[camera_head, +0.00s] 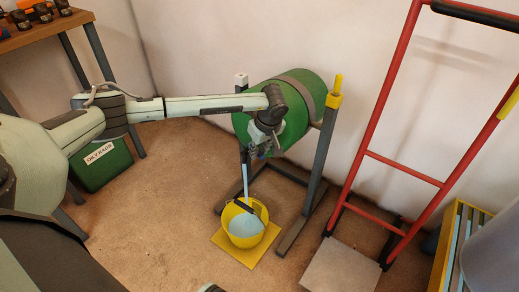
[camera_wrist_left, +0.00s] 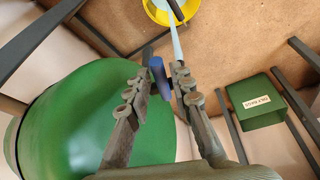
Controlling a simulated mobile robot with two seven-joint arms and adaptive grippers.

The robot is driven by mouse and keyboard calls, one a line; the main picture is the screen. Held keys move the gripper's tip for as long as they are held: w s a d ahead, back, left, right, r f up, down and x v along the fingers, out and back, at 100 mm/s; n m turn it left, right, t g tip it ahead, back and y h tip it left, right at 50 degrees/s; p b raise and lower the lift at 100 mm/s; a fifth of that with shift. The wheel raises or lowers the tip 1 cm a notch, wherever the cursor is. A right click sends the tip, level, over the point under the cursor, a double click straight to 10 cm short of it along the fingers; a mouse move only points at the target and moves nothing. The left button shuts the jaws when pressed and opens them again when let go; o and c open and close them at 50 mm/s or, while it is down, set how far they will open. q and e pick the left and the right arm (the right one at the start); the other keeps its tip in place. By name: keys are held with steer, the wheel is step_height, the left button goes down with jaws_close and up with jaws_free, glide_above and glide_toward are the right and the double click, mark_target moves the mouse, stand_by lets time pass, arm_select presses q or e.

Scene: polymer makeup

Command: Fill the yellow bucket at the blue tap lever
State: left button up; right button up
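The yellow bucket (camera_head: 246,244) stands on a yellow mat below the green drum (camera_head: 300,95). Pale blue liquid covers much of its inside, and a pale blue stream (camera_head: 244,178) falls into it. The bucket also shows at the top of the left wrist view (camera_wrist_left: 154,14). The blue tap lever (camera_wrist_left: 159,76) lies between my left gripper's fingers (camera_wrist_left: 163,65), close to the left finger. A gap shows between it and the right finger. In the head view my left gripper (camera_head: 255,148) is at the drum's front, partly hiding the tap.
The drum rests on a dark metal stand (camera_head: 314,165) with a yellow-topped post. A red hand truck (camera_head: 395,160) leans to its right. A green oily-rags bin (camera_head: 103,165) and a wooden workbench (camera_head: 45,35) stand left. Floor in front of the bucket's left is clear.

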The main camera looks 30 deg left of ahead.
arm_select(q)
steer(key=shift+r, duration=0.1)
steer(key=v, duration=1.2)
